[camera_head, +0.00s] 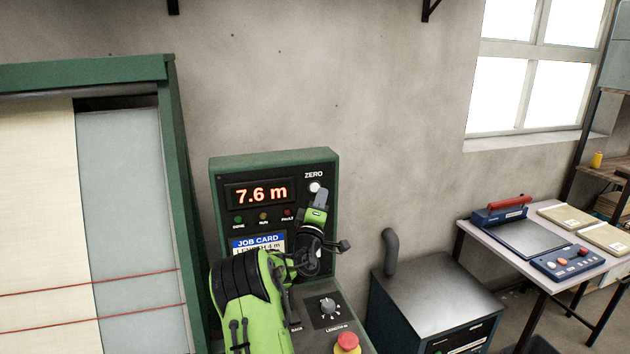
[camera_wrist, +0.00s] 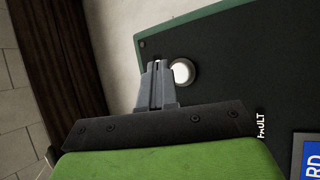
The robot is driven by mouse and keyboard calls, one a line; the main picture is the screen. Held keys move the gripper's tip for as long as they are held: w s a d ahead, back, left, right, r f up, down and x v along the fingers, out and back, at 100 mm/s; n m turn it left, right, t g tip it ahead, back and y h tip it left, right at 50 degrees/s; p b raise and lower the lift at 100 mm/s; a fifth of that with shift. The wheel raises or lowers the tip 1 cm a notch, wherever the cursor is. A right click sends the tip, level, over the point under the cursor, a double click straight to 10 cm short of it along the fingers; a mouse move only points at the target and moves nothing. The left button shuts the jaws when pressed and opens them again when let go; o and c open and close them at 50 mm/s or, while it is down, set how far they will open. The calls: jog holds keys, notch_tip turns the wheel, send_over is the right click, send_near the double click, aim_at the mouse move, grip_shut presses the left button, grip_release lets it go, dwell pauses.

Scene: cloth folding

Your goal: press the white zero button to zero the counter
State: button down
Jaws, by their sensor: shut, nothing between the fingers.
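The white zero button (camera_head: 315,187) sits at the upper right of the dark control panel, under the printed word ZERO. It also shows in the wrist view (camera_wrist: 182,71), just right of the fingertips. The counter display (camera_head: 261,193) reads 7.6 m in lit red-orange digits. My gripper (camera_head: 322,196) is shut and empty, with its fingers up close to the button. In the wrist view the grey fingers (camera_wrist: 158,72) lie together and their tips overlap the button's left side. I cannot tell whether they touch it.
A job card (camera_head: 258,244) is partly hidden behind my arm. A dial (camera_head: 328,308) and a red stop button (camera_head: 347,342) are on the lower console. A green-framed machine (camera_head: 172,150) stands at left. A dark cabinet (camera_head: 430,300) and a table (camera_head: 480,222) with a sealer stand right.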

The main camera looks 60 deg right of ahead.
aim_at(322, 180)
jog(key=shift+w+d+f, duration=0.1)
jog(key=shift+w+d, duration=0.4)
jog(key=shift+w, duration=0.05)
dwell(1.6)
jog(key=shift+w+d, duration=0.3)
jog(key=shift+w+d, duration=0.25)
jog(key=shift+d, duration=0.05)
dwell(0.8)
jog(key=shift+a, duration=0.1)
jog(key=shift+s+a+b, duration=0.55)
